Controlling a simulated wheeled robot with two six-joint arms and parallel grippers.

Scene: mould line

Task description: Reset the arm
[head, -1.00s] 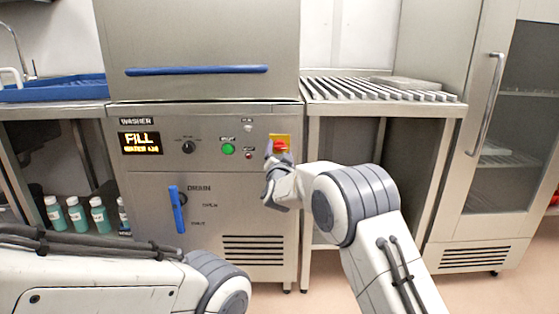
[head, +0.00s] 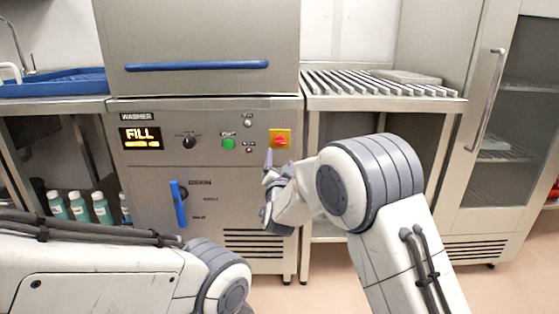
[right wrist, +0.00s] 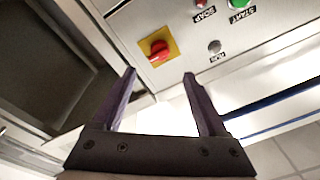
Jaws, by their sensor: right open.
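My right gripper (head: 275,172) is open and empty in front of the washer (head: 150,103), just below the red knob (head: 281,140) on its yellow plate. In the right wrist view the gripper (right wrist: 160,95) has its two dark fingers spread apart, with the red knob (right wrist: 159,49) beyond them and apart from them. My left arm (head: 110,265) reaches in at the lower left; its gripper is out of the picture.
The washer panel has a lit FILL display (head: 141,138), a green start button (head: 228,144) and a blue drain handle (head: 177,204). A slatted rack table (head: 380,88) stands to the right, beside a glass-door cabinet (head: 490,130). Bottles (head: 80,207) stand lower left.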

